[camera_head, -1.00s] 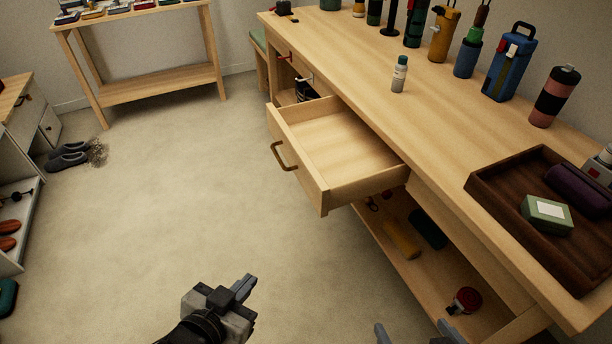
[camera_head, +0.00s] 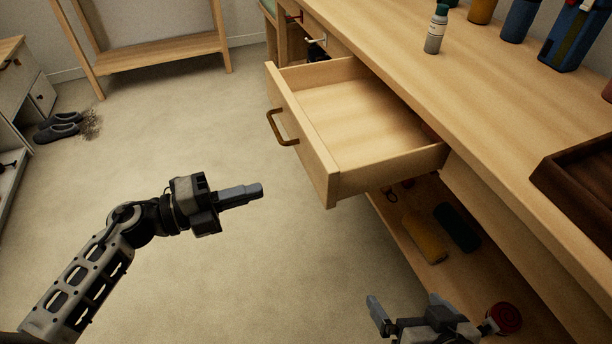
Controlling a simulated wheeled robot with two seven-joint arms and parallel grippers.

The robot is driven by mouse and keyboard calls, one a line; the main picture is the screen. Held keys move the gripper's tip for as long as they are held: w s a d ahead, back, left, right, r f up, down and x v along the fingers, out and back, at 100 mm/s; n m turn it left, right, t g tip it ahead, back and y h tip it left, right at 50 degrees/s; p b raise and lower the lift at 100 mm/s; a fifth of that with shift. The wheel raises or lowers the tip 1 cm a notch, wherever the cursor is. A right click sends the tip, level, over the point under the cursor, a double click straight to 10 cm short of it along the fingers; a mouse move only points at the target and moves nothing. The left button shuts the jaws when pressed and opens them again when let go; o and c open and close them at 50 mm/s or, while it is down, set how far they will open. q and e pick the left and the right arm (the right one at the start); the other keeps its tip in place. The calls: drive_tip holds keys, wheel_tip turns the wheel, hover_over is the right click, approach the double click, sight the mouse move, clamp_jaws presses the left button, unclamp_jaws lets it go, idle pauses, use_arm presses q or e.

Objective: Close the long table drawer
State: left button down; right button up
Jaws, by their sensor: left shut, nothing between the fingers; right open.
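The long table drawer (camera_head: 304,136) is pulled well out of the wooden table (camera_head: 480,95) and looks empty inside. A brown curved handle (camera_head: 281,127) is on its front panel. My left gripper (camera_head: 260,190) is shut and empty, to the left of the drawer front and apart from it, pointing right toward it. My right gripper (camera_head: 430,305) is open at the bottom of the view, below and in front of the drawer, near the lower shelf. Its fingers are spread and hold nothing.
A small bottle (camera_head: 435,30) and a dark tray (camera_head: 575,180) stand on the tabletop. The lower shelf holds a yellow cylinder (camera_head: 424,238), a dark cylinder (camera_head: 457,228) and a red round item (camera_head: 505,318). Slippers (camera_head: 60,128) lie at the far left. The floor left of the drawer is clear.

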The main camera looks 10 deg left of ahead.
sight(322, 173)
use_arm(q)
drive_tip(key=x, duration=1)
drive_tip(key=shift+w+d, duration=0.25)
drive_tip(key=shift+d, duration=0.05)
